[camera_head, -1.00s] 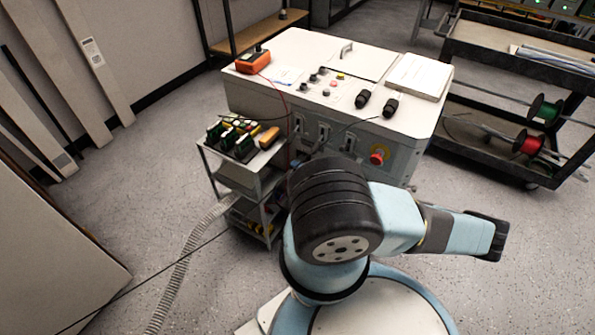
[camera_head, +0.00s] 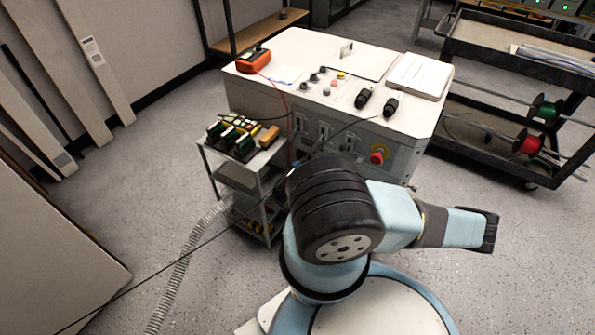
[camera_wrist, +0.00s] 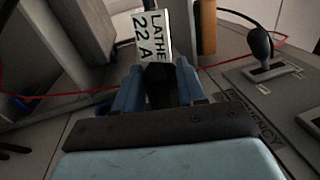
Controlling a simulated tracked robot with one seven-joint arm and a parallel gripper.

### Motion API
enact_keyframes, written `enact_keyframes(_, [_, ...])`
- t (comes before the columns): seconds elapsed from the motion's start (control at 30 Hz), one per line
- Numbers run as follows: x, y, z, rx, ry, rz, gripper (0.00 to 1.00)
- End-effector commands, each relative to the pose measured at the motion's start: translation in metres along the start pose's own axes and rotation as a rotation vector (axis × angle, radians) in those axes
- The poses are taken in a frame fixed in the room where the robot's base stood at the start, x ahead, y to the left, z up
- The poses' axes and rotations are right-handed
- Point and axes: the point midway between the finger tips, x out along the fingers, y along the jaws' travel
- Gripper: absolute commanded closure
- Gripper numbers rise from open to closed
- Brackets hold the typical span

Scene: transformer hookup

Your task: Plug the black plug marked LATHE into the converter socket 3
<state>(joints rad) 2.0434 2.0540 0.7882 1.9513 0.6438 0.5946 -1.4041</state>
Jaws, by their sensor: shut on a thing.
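My gripper (camera_wrist: 160,92) is shut on the black plug (camera_wrist: 160,72) in the wrist view. A white tag (camera_wrist: 149,36) reading LATHE 22 A stands above the plug, and the plug's far end is hidden. The converter is the white cabinet (camera_head: 270,100) in the head view, with several sockets (camera_head: 323,131) along its front face. Socket numbers are too small to read. My arm hides the gripper and plug in the head view. I cannot tell how far the plug is from the socket face.
A small shelf trolley (camera_head: 237,181) with green and yellow blocks stands left of the cabinet. A red emergency button (camera_head: 378,155) is on the cabinet's front right. A thin cable crosses the floor.

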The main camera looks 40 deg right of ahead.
Motion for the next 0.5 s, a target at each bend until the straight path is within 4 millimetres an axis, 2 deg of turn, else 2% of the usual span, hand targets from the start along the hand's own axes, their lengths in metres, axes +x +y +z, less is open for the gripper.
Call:
enact_keyframes(0.03, [0.0007,-0.0057,-0.0071,-0.008,0.006,-0.028,1.0])
enact_keyframes(0.37, [-0.0006,-0.0059,-0.0081,-0.007,0.007,-0.069,1.0])
enact_keyframes(0.4, [-0.0006,-0.0059,-0.0082,-0.007,0.007,-0.069,0.56])
enact_keyframes(0.5, [-0.0006,-0.0058,-0.0081,-0.008,0.007,-0.068,0.46])
